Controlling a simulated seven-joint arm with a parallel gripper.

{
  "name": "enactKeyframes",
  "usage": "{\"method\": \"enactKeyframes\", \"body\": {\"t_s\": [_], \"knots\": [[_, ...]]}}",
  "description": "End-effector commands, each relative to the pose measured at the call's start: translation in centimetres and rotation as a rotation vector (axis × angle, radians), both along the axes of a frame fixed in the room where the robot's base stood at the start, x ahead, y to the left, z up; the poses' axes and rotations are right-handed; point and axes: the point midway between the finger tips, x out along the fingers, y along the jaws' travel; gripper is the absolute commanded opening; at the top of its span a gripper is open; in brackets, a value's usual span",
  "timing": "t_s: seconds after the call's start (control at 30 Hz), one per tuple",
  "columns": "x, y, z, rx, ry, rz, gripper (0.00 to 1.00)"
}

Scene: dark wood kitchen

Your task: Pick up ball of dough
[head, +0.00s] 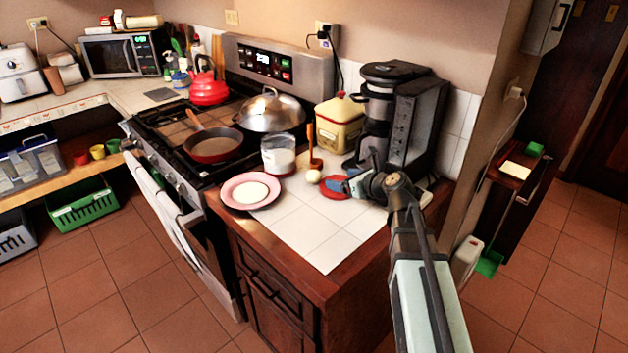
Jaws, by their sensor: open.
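A small, round, cream-coloured ball of dough (313,177) sits on the white tiled counter, near the foot of a wooden utensil. My gripper (341,186) is just to the right of the ball, low over a red round disc (332,193) on the counter. The gripper is open, and no object shows between its fingers. The ball is in plain view and appears apart from the fingers. The fingers are small in this view, and their exact height above the counter is hard to tell.
A pink plate (232,194) with a flat white round on it lies left of the ball. A glass jar (279,158), the wooden utensil (315,150), a yellow canister (340,125) and a coffee maker (414,125) stand behind. The counter's front tiles are clear.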

Motion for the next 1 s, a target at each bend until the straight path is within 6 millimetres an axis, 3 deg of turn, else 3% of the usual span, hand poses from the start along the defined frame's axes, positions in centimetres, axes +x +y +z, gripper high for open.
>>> {"method": "enactKeyframes", "body": {"t_s": [0.3,0.77,1.0], "knots": [[4.1,3.2,-2.0,-0.004,0.000,0.003,0.82],[5.9,4.9,-3.1,-0.004,-0.001,0.004,0.82],[8.2,6.8,-4.2,-0.004,-0.001,0.004,0.82]]}}
